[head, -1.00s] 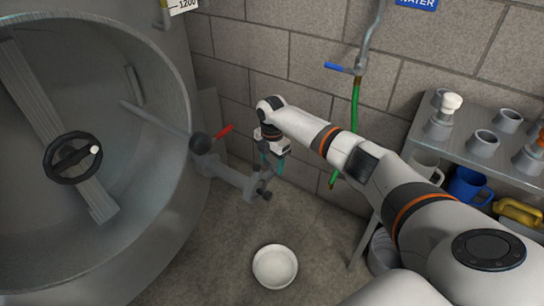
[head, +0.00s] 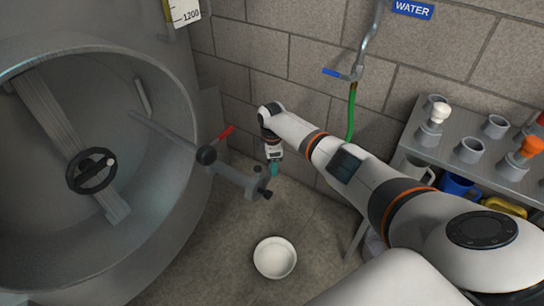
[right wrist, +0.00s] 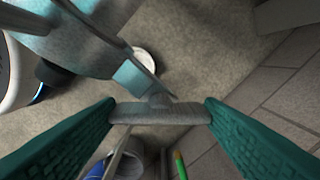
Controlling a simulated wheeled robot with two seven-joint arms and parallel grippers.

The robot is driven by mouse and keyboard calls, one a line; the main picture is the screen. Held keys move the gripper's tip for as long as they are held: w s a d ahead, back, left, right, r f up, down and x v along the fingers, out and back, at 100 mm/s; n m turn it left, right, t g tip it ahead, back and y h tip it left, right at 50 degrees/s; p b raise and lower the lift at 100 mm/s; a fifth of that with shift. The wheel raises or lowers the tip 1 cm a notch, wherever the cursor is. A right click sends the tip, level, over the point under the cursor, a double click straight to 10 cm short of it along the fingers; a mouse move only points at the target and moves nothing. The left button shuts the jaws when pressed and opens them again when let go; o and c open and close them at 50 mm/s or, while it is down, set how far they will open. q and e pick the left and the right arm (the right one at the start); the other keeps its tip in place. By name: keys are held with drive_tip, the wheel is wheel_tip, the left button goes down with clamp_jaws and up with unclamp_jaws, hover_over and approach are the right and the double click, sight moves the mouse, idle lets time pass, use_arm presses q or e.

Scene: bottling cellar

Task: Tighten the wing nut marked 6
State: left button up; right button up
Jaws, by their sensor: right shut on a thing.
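A grey wing nut (right wrist: 160,112) lies between the green fingertips of my right gripper (right wrist: 158,110) in the right wrist view. The gripper is shut on its wings. I cannot read a number on it. In the head view my right gripper (head: 274,168) points down beside the end of the grey pipe fitting (head: 230,174). That fitting comes from the big steel tank (head: 195,120). The nut itself is not clear there. My left gripper is not in view.
A red-handled lever (head: 225,132) is on the fitting. A white bowl (head: 274,258) stands on the floor below. A green hose (head: 351,112) hangs on the block wall. A metal shelf (head: 450,144) with cups and mugs is at the right.

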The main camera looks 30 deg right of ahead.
drive_tip(key=m+p, duration=0.2)
drive_tip(key=m, duration=0.4)
drive_tip(key=shift+r, duration=0.1)
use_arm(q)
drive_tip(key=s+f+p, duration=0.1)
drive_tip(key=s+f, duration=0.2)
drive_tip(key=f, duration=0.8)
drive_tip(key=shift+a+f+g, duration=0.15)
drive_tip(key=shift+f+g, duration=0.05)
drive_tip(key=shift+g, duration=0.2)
use_arm(e)
drive_tip(key=shift+m, duration=1.3)
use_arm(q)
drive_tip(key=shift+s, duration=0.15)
use_arm(e)
drive_tip(key=o, duration=1)
drive_tip(key=shift+f, duration=0.2)
drive_tip(key=shift+a, duration=0.1)
